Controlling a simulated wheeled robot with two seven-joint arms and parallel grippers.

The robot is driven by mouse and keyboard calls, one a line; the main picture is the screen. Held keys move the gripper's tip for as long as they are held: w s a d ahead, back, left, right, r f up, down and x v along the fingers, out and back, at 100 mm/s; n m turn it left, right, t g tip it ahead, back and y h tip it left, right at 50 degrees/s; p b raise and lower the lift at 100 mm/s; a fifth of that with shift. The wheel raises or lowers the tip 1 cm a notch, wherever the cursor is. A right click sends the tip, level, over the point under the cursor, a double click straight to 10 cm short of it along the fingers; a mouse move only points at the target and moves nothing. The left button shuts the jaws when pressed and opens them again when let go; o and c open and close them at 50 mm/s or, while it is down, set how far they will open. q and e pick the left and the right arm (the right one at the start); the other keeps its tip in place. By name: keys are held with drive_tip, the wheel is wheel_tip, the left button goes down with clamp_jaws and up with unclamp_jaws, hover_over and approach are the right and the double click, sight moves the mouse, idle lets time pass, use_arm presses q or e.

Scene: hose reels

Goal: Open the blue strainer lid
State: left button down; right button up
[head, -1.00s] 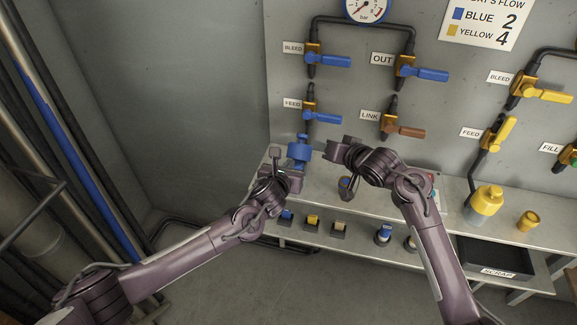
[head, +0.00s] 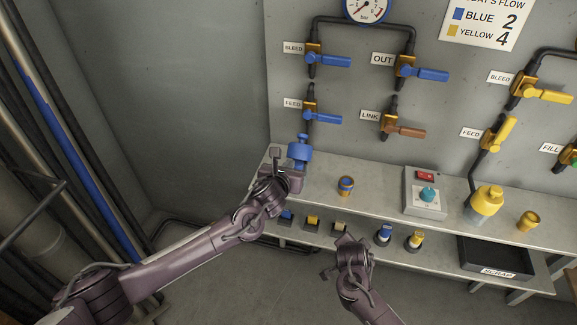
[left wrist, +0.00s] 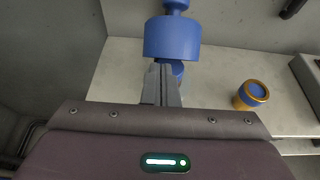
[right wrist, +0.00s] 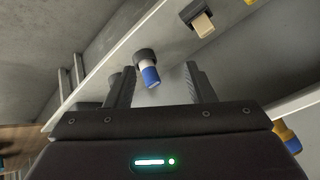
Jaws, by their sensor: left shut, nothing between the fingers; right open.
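The blue strainer (head: 299,151) stands at the left end of the bench, a wide round blue part under a narrower blue stem. It also shows in the left wrist view (left wrist: 172,38). I cannot tell from its look whether its lid is loose. My left gripper (left wrist: 162,70) is shut and empty, its fingertips just in front of and below the wide blue part; I cannot tell if they touch. In the head view the left gripper (head: 292,172) partly hides the strainer's lower part. My right gripper (right wrist: 160,68) is open and empty, low in front of the bench.
A small brass pot with a blue top (head: 346,187) stands on the bench, right of my left gripper. A control box (head: 425,195), yellow strainer (head: 487,201) and scrap tray (head: 495,258) lie further right. Blue-handled valves (head: 325,118) are on the wall above. A lower shelf holds several small plugs.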

drive_tip(key=s+d+f+n+g+y, duration=0.1)
drive_tip(key=s+d+f+n+g, duration=0.2)
drive_tip(key=s+f+n, duration=1.05)
use_arm(q)
drive_tip(key=shift+w+d+r+g+p, duration=0.15)
drive_tip(key=shift+r+g+p, duration=0.2)
drive_tip(key=shift+p, duration=0.25)
use_arm(e)
drive_tip(key=s+f+g+y, duration=0.1)
drive_tip(key=s+f, duration=0.4)
drive_tip(key=s, duration=0.4)
drive_tip(key=s+a+f+g, duration=0.1)
drive_tip(key=s+f, duration=0.3)
drive_tip(key=s, duration=0.5)
drive_tip(key=s+f+y, duration=0.1)
drive_tip(key=s+f, duration=0.4)
drive_tip(key=s, duration=0.4)
drive_tip(key=shift+s+a+f+g+y, duration=0.3)
drive_tip(key=shift+s+a+f+g, duration=0.05)
drive_tip(key=shift+s+a+g, duration=0.05)
